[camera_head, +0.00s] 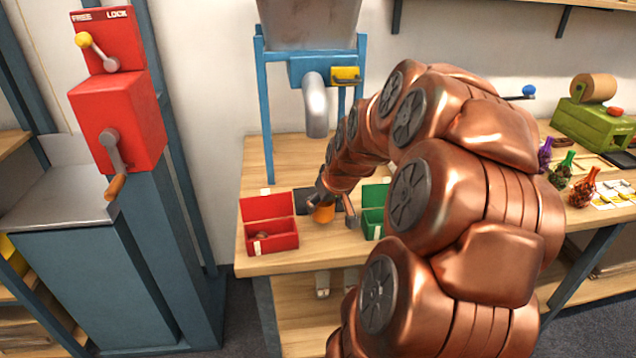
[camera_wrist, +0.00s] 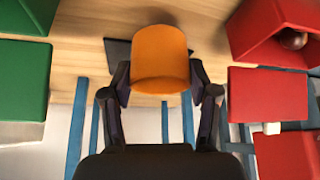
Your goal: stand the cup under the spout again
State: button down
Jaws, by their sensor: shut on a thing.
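The orange cup (camera_head: 323,214) is between the fingers of my gripper (camera_head: 325,202), low over the front part of the wooden table. In the wrist view the cup (camera_wrist: 160,55) fills the space between both fingers of my gripper (camera_wrist: 160,82), which is shut on it. The grey metal spout (camera_head: 315,105) hangs from the blue-framed hopper, above and slightly left of the cup in the head view. A dark flat pad (camera_head: 303,201) lies on the table beside the cup, partly hidden; it also shows behind the cup in the wrist view (camera_wrist: 117,50). I cannot tell whether the cup touches the table.
An open red box (camera_head: 270,207) with a brown chestnut inside stands left of the cup, and a green box (camera_head: 373,196) stands right, partly hidden by my arm. A red crank machine (camera_head: 118,120) is at far left.

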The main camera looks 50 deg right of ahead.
jog(key=shift+w+d+p, duration=0.2)
jog(key=shift+w+d, duration=0.75)
jog(key=shift+w, duration=0.3)
jog(key=shift+w+d+p, duration=0.2)
jog(key=shift+w+d, duration=0.8)
jog(key=shift+w, duration=0.3)
jog(key=shift+w+d+p, duration=0.2)
jog(key=shift+w+d, duration=0.75)
jog(key=shift+w, duration=0.3)
jog(key=shift+w+f, duration=0.1)
jog(key=shift+f, duration=0.7)
jog(key=shift+f, duration=0.1)
jog(key=shift+f, duration=0.15)
jog(key=shift+c, duration=1.4)
grip_release()
jog(key=shift+r, duration=0.35)
jog(key=b+v, duration=0.1)
jog(key=v, duration=1.1)
